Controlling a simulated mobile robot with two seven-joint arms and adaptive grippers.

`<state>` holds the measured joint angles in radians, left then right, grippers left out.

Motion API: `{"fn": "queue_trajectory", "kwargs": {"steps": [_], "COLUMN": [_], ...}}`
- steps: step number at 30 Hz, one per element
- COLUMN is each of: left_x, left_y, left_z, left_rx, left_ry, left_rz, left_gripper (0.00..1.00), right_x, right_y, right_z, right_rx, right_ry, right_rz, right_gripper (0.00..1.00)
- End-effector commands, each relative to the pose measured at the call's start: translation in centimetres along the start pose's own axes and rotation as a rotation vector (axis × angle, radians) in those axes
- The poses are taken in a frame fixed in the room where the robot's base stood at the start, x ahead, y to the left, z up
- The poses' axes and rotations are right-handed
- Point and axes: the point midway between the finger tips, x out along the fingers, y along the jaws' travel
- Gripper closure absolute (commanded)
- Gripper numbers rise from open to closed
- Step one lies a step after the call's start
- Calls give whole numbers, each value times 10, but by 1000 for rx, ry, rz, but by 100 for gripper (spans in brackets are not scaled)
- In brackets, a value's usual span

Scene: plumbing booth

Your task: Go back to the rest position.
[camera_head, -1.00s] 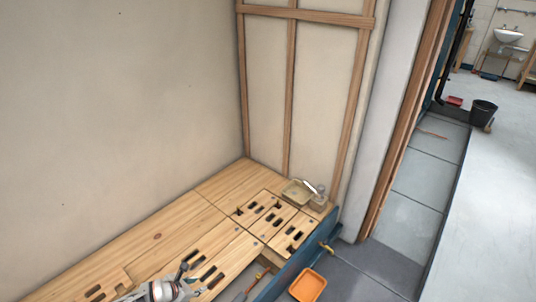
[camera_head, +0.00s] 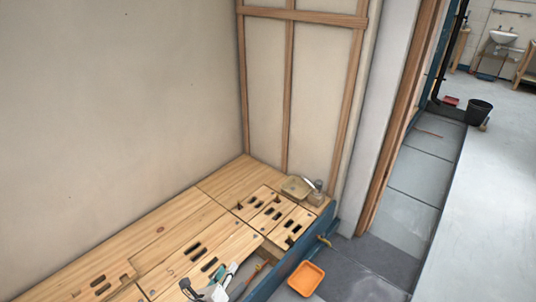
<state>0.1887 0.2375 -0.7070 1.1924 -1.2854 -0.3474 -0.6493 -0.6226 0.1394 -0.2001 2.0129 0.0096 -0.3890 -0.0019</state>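My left gripper (camera_head: 208,283) shows at the bottom edge, over the front of the wooden bench (camera_head: 60,272). Its dark finger and its pale finger stand apart, and I see nothing held between them. Its arm is mostly cut off by the frame. My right gripper is not in view.
A beige tray (camera_head: 296,187) and small items sit at the bench's far right corner. An orange tray (camera_head: 306,278) lies on the floor beside the blue bench front. A black bucket (camera_head: 479,112) stands at the upper right. The grey floor (camera_head: 470,230) at right is clear.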

Motion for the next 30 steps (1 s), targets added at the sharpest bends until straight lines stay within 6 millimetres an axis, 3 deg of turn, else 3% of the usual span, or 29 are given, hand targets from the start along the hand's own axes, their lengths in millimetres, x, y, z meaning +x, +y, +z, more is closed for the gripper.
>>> {"fn": "queue_trajectory", "kwargs": {"steps": [2,7,15,21,30], "left_x": [-24,-85,-209,-274,-341], "left_y": [-4,20,77,94,100], "left_z": [22,66,99,105,110], "left_rx": [-214,-657,-1239,-1458,-1639], "left_ry": [-92,-268,-474,-542,-592], "left_rz": [54,209,482,605,716], "left_gripper": [72,72,72,72,72], "right_x": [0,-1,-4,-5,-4], "right_y": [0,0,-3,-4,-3], "right_z": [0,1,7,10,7], "right_rx": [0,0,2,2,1], "right_ry": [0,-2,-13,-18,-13], "right_rz": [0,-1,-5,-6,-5], "right_gripper": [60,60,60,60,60]}}
